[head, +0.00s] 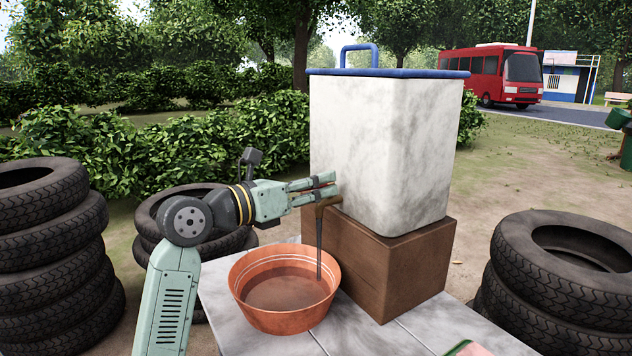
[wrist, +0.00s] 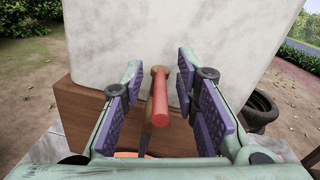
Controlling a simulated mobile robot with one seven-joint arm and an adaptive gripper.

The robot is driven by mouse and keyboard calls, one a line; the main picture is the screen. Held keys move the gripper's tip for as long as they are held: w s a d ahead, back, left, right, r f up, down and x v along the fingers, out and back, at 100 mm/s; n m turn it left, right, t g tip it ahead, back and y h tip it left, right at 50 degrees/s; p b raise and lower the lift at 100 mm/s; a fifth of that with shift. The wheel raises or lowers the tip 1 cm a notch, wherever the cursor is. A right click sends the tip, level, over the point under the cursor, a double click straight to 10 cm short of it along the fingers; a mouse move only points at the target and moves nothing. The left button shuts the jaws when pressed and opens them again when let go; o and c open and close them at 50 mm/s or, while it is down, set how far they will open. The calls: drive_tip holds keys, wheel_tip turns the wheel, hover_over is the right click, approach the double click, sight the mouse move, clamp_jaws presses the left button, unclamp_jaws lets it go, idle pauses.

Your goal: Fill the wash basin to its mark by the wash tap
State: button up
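The wash basin (head: 259,317) is an orange round tub on the slab, with brownish water (head: 285,292) in it. Pale lines (head: 275,258) run round its inner wall, above the water surface. The brown wash tap (head: 326,203) sticks out low on the white tank, and a thin dark stream (head: 319,250) runs from it down into the basin. In the wrist view the tap's red handle (wrist: 160,100) points towards the camera. My gripper (head: 334,184) is open at the tap; its purple-padded fingers (wrist: 159,82) stand either side of the handle, with gaps showing.
The white tank (head: 375,150) with a blue lid (head: 390,73) stands on a brown block (head: 400,275) on the pale slab (head: 450,315). Tyre stacks stand at left (head: 50,250), behind my arm (head: 180,195) and at right (head: 560,285). Bushes (head: 250,140) lie behind.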

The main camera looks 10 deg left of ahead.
drive_tip(key=shift+c, duration=0.2)
clamp_jaws()
idle(0.6)
